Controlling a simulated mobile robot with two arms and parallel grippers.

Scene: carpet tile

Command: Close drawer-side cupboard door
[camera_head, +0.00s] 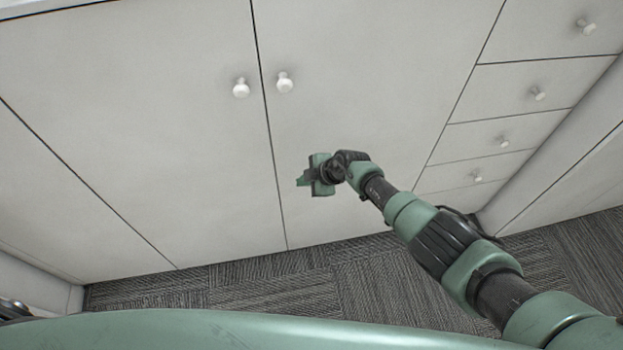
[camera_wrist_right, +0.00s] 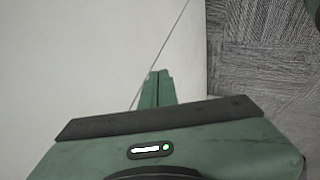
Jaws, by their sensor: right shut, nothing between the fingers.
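The drawer-side cupboard door (camera_head: 370,95) is the white panel just left of the drawers in the head view. It sits flush with the door beside it, with a thin dark seam between them. Its round white knob (camera_head: 285,83) is at its upper left. My right gripper (camera_head: 301,181) is in front of this door's lower left part, close to the seam and below the knob. In the right wrist view its green fingers (camera_wrist_right: 157,88) are together and empty, over the white panel and the seam. I cannot tell whether they touch the door. My left gripper is not visible.
The other cupboard door (camera_head: 150,120) with its knob (camera_head: 241,88) is on the left. Several drawers (camera_head: 510,92) with white knobs are on the right. Dark grey carpet tile (camera_head: 280,285) lies below the cupboard front. A white side panel (camera_head: 560,160) stands at the far right.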

